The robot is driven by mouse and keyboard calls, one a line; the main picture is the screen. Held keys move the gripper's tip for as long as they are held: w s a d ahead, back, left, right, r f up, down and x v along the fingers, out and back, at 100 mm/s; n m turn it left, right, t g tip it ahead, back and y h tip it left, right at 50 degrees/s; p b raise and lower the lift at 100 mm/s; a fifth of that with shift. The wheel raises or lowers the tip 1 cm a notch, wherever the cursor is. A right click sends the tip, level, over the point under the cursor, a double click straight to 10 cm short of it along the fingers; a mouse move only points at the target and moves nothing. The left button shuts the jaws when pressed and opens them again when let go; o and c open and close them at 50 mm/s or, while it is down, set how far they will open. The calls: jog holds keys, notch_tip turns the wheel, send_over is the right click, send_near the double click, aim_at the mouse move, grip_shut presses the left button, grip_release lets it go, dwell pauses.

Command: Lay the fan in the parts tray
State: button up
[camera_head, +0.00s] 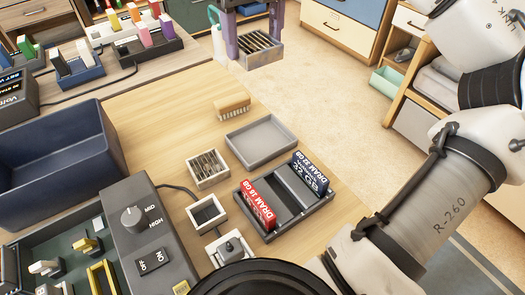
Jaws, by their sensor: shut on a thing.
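My gripper (253,30) shows at the top of the head view, with purple fingers pointing down. It is shut on a grey, box-shaped part with a slatted top, apparently the fan (261,54). The fan is held beyond the far right edge of the wooden table, over the floor in the picture; its exact height is hard to tell. The parts tray appears to be the shallow grey rectangular tray (284,153) on the table, nearer and below the gripper in the picture. The tray is empty. The fingers partly cover the fan.
A brown comb-like part (232,105) lies just behind the tray. A slatted square part (208,168) and a small white frame (207,214) sit left of it. A dark holder (284,203) with red and blue DRAM modules stands in front. A blue bin (50,150) stands left.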

aim_at(261, 143)
jog(key=shift+s+d+f, duration=0.2)
jog(key=shift+d, duration=0.2)
jog(key=shift+d+f, duration=0.1)
jog(key=shift+f, duration=0.25)
notch_tip(261, 143, down, 19)
jog(key=b, duration=0.3)
jog(key=shift+f, duration=0.1)
jog(key=o, duration=1)
notch_tip(261, 143, up, 12)
jog(key=shift+r+p, duration=0.2)
jog(key=shift+p, duration=0.55)
